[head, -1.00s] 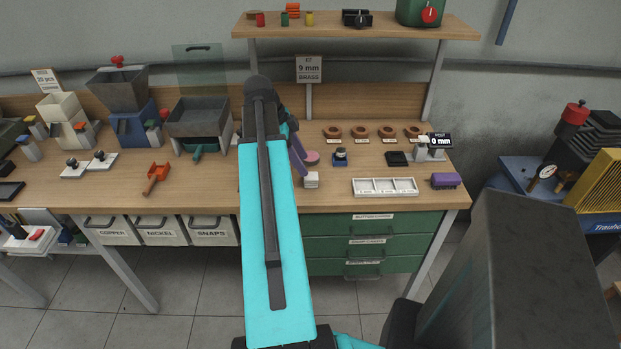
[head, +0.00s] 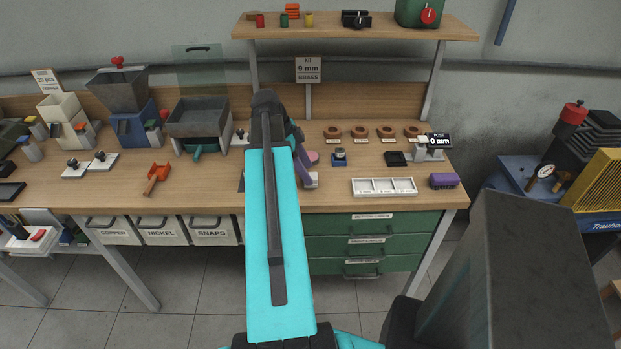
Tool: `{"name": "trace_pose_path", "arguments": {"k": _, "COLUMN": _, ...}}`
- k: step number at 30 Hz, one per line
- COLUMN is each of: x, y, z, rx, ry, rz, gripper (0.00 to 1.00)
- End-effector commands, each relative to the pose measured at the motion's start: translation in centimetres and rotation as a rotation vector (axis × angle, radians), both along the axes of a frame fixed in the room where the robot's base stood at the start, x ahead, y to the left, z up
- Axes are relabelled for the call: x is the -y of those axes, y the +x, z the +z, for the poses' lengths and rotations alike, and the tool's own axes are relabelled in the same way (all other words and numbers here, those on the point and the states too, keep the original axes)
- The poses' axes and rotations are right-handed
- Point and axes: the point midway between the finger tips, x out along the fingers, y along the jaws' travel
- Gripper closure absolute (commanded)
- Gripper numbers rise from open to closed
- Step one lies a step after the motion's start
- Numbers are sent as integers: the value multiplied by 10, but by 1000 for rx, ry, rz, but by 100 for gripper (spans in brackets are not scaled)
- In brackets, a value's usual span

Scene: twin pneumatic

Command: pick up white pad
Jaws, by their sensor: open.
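A small white block (head: 313,179), which may be the white pad, sits on the wooden bench just right of my arm. A purple part of my gripper (head: 303,172) overlaps its left side in the picture. I cannot tell whether they touch. My gripper is open; most of it is hidden behind my cyan arm. A round pink pad (head: 312,157) lies just behind the white block, partly covered.
A red-orange scoop (head: 157,175) and grey hopper (head: 199,118) are left. A shelf (head: 380,28) hangs above.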

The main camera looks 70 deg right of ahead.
Motion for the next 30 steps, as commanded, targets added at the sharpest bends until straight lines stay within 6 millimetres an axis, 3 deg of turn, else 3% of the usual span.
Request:
{"name": "trace_pose_path", "arguments": {"k": 12, "x": 3, "y": -13, "z": -29, "rx": 0, "ry": 1, "rz": 0, "gripper": 47}}
{"name": "trace_pose_path", "arguments": {"k": 30, "x": 4, "y": -13, "z": -32, "rx": 0, "ry": 0, "rz": 1, "gripper": 47}}
